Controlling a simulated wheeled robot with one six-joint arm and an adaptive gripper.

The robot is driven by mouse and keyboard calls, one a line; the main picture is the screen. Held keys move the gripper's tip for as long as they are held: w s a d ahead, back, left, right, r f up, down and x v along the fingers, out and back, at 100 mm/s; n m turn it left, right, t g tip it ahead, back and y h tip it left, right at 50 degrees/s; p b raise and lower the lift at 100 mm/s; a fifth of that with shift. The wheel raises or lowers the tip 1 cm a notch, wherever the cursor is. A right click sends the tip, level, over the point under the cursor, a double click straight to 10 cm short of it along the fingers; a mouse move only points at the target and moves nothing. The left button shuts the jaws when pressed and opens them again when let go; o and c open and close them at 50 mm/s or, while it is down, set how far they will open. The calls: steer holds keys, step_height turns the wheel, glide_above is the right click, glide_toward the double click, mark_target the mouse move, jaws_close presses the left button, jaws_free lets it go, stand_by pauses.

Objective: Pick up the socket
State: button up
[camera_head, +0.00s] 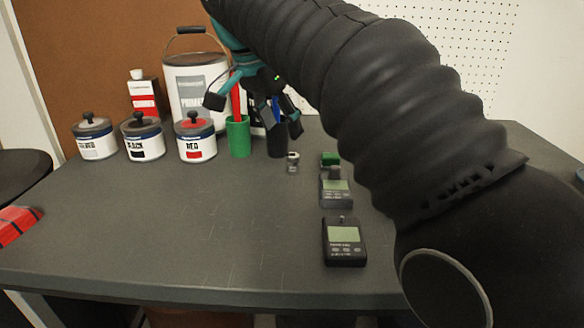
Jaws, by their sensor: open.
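A small silvery metal piece (293,162), which looks like the socket, stands upright on the grey table, just in front of the dark cup. My gripper (254,112) is teal with black fingertips.
A green cup (238,138) and a dark cup (277,142) stand behind the metal piece. Labelled paint pots (195,140) and a primer can (192,90) line the back left. Two scales (344,243) and a green block (330,158) are to the right.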

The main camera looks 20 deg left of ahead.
mark_target(293, 155)
steer(key=b+x, duration=0.2)
steer(key=x, duration=0.7)
steer(key=shift+w+f, duration=0.1)
steer(key=shift+f, duration=0.05)
jaws_close()
